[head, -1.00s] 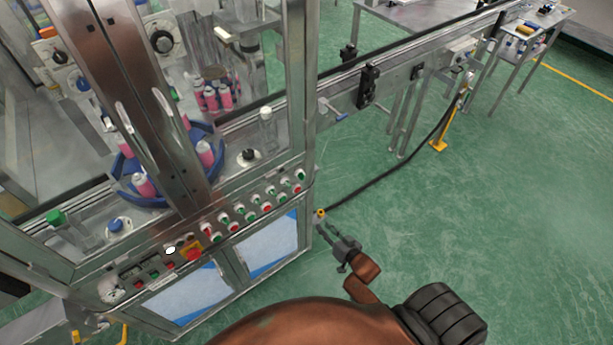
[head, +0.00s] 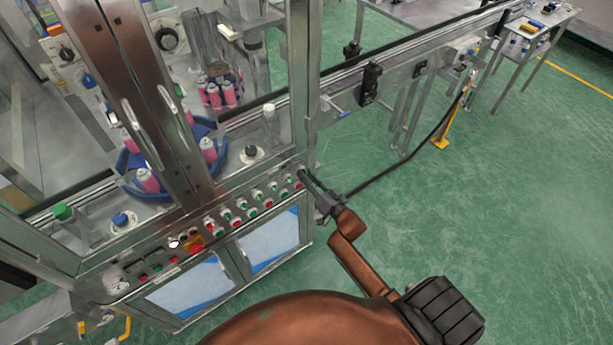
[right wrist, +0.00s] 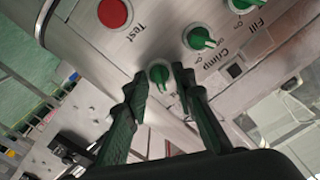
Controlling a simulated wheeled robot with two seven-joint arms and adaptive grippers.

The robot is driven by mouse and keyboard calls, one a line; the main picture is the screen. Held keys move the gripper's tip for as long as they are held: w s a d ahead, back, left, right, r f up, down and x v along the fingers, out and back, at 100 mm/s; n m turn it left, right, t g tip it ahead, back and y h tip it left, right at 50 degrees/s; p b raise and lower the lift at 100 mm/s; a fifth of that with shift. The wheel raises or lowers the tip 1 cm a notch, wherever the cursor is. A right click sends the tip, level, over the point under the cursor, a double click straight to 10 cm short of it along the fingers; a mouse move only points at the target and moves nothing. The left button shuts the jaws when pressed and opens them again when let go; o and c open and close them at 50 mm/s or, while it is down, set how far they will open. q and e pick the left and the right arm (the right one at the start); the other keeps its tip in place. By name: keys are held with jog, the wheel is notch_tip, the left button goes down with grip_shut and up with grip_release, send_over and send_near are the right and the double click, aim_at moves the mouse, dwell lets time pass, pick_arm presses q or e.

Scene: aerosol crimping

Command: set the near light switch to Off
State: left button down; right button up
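A green rotary switch (right wrist: 159,74) sits at the corner of the panel in the right wrist view, with no readable label beside it; I take it for the near light switch. My right gripper (right wrist: 163,88) is open, with one fingertip on each side of this switch; I cannot tell whether they touch it. In the head view the right gripper (head: 305,177) is at the right end of the machine's control panel (head: 213,213) and hides the switch there. My left gripper is not in view.
Pink cans (head: 147,180) stand behind the glass. A conveyor (head: 400,68) runs right; green floor (head: 500,210) is clear.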

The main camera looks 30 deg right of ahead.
jog(key=shift+w, duration=0.1)
jog(key=shift+c, duration=0.5)
grip_shut()
jog(key=shift+n, duration=0.4)
jog(key=shift+n+p, duration=0.7)
jog(key=shift+n, duration=4.9)
